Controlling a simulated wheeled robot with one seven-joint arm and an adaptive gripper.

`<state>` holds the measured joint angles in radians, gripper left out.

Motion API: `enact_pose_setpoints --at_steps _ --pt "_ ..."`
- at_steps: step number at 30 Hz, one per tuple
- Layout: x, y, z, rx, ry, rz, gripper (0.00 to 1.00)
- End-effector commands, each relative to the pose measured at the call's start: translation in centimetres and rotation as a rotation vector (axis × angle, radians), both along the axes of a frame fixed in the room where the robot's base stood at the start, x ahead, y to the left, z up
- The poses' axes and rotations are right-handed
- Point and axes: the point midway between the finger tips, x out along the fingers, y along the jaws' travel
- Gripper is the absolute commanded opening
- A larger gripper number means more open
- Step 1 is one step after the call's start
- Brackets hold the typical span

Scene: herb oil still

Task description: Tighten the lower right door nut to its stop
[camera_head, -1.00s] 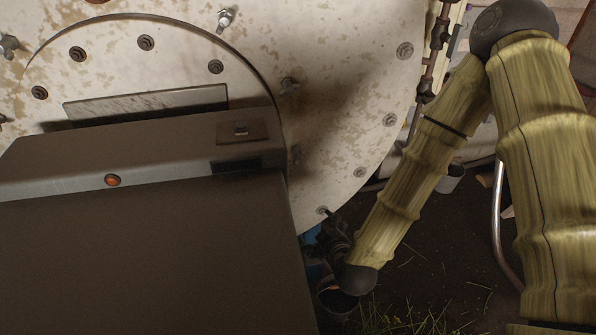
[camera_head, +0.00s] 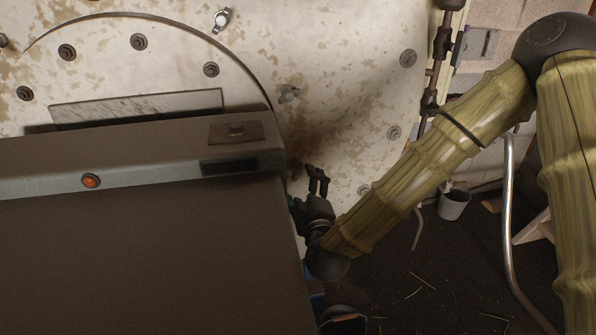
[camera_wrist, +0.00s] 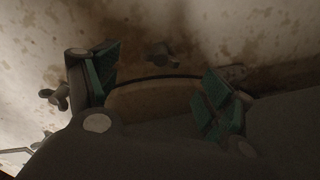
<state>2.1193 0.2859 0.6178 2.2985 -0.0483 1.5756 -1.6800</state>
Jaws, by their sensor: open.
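My gripper is beside the door's lower right edge. In the wrist view its two green-padded fingers (camera_wrist: 160,76) are spread apart with nothing between them. A wing nut (camera_wrist: 160,56) lies beyond and between the fingertips, apart from them. Another wing nut (camera_wrist: 56,97) is left of the left finger. I cannot tell which is the lower right one.
A grey bucket (camera_head: 454,205) and a curved metal tube (camera_head: 507,215) stand on the dark floor at right.

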Motion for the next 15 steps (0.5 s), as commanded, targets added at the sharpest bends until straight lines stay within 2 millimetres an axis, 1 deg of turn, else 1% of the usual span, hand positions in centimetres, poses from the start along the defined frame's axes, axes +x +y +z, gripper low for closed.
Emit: enact_pose_setpoints --at_steps 1,3,9,15 --pt "0.9 0.2 0.0 0.003 0.0 -0.001 0.81" --pt "2.1 0.4 0.0 0.002 -0.001 -0.002 0.81" --pt "5.1 1.0 0.0 0.002 0.0 -0.001 0.81" --pt "7.1 1.4 -0.1 0.002 0.001 0.001 0.81"
